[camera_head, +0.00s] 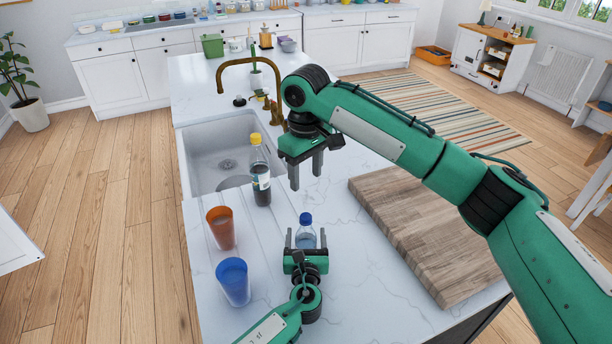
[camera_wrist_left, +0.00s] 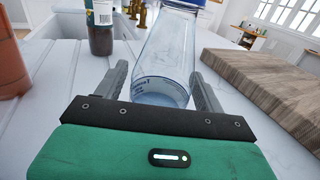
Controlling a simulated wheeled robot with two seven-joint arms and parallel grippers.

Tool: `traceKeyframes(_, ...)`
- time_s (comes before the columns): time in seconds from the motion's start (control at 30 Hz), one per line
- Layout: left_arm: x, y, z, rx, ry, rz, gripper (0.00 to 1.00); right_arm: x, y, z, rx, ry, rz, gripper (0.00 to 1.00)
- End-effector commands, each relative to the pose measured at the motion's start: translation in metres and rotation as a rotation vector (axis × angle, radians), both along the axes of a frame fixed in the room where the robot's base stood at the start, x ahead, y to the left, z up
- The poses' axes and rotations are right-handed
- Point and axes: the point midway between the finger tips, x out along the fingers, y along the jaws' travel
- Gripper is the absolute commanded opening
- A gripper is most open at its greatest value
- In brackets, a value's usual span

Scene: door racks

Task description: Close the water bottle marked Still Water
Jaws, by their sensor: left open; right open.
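A clear water bottle (camera_head: 306,237) with a blue top (camera_head: 305,218) stands upright on the white marble counter. It also shows in the left wrist view (camera_wrist_left: 170,50), where small print is visible but not readable. I cannot tell how tightly its cap sits. My left gripper (camera_head: 306,243) is open, with one finger on each side of the bottle; the fingers appear apart from it in the left wrist view (camera_wrist_left: 160,80). My right gripper (camera_head: 306,180) is open and empty, pointing down over the counter beyond the bottle.
A dark bottle with a yellow cap (camera_head: 261,172) stands by the sink (camera_head: 210,160). An orange cup (camera_head: 221,229) and a blue cup (camera_head: 234,282) stand left of the water bottle. A wooden board (camera_head: 430,240) lies to the right. A brass faucet (camera_head: 245,62) rises behind.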

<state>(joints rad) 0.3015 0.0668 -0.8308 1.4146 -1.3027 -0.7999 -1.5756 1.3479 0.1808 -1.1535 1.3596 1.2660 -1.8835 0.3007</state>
Motion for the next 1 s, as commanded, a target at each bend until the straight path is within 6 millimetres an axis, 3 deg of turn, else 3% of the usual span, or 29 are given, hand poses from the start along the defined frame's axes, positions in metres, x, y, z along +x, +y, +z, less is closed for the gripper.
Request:
traceKeyframes(0.17,-0.025,0.000,-0.003,-0.002,0.002,0.000,0.71,0.000,0.000,-0.008,0.000,0.000,0.000,0.52)
traceKeyframes(0.6,-0.115,0.000,-0.004,-0.001,0.003,-0.001,0.71,0.000,0.000,-0.030,0.000,0.000,0.000,0.52)
traceKeyframes(0.8,-0.131,0.001,-0.001,-0.001,0.001,0.001,0.71,0.000,0.000,-0.033,0.000,0.000,0.000,0.52)
traceKeyframes(1.0,-0.133,0.000,0.000,0.000,0.001,0.001,0.71,0.000,0.000,-0.033,0.000,0.000,0.000,0.52)
